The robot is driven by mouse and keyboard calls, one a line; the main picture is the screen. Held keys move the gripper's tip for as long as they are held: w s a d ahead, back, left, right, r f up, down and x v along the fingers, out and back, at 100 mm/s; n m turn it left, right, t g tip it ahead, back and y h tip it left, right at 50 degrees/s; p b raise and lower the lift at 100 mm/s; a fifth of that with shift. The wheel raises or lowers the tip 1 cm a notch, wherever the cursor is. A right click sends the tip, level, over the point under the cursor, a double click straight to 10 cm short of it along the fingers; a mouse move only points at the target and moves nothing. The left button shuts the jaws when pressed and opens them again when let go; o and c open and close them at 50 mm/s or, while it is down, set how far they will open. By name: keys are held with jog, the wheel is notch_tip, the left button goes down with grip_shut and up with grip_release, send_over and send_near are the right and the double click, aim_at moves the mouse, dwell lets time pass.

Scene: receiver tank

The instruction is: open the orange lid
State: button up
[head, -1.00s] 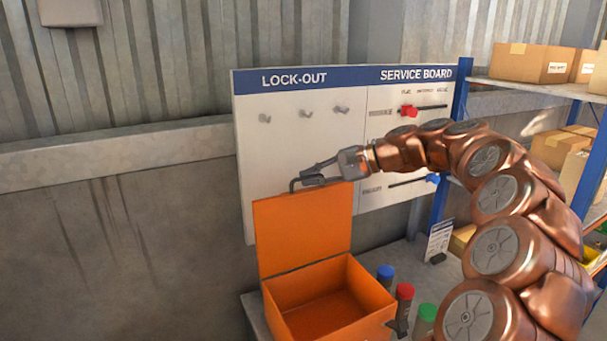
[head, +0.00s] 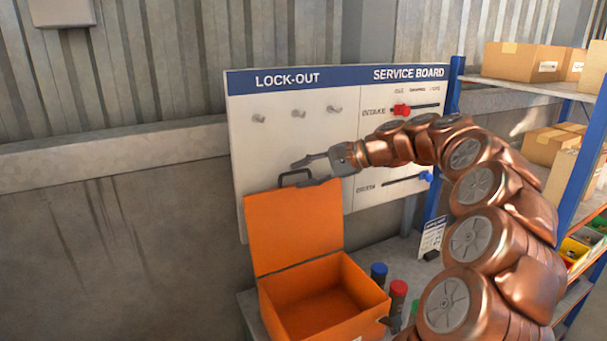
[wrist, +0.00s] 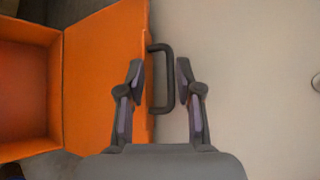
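The orange lid (head: 292,228) stands upright, swung up at the back of the orange box (head: 345,302), whose empty inside shows. It also shows in the wrist view (wrist: 105,75). A dark bracket-shaped handle (head: 284,180) sits on the lid's top edge. My gripper (head: 298,175) is at the handle with its fingers spread. In the wrist view, the fingers of my gripper (wrist: 159,64) stand on either side of the handle (wrist: 165,80), with a gap to the handle's bar on the right. I cannot tell whether the left finger touches the lid.
The service board (head: 340,150) with pegs and sliders stands close behind the lid. Blue-capped (head: 379,270) and red-capped (head: 398,290) containers stand right of the box. A blue-framed shelf (head: 515,88) with cartons is at the right.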

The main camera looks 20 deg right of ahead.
jog(key=v, duration=1.2)
dwell(0.6)
jog(key=s+a+f+n+g+h, duration=0.1)
jog(key=s+a+f+n+g, duration=0.2)
jog(key=a, duration=0.5)
jog(key=s+a+f+n+g+h, duration=0.1)
jog(key=s+a+f+n, duration=0.15)
jog(key=s+a, duration=0.35)
jog(key=s+a+f+n+g+h, duration=0.1)
jog(key=s+a+f+n+g, duration=0.15)
jog(key=a, duration=0.65)
jog(key=s+d+f+n+g+h, duration=0.1)
jog(key=s+f+h, duration=0.3)
jog(key=s+f, duration=0.5)
jog(key=s+d+f+n+g+h+b, duration=0.1)
jog(key=s+d+f+n+g+h, duration=0.1)
jog(key=s+f, duration=0.7)
jog(key=s+n+h, duration=0.1)
jog(key=s, duration=0.5)
jog(key=shift+s+d+f+h, duration=0.2)
jog(key=shift+s+d+h, duration=0.15)
jog(key=shift+d+h, duration=0.05)
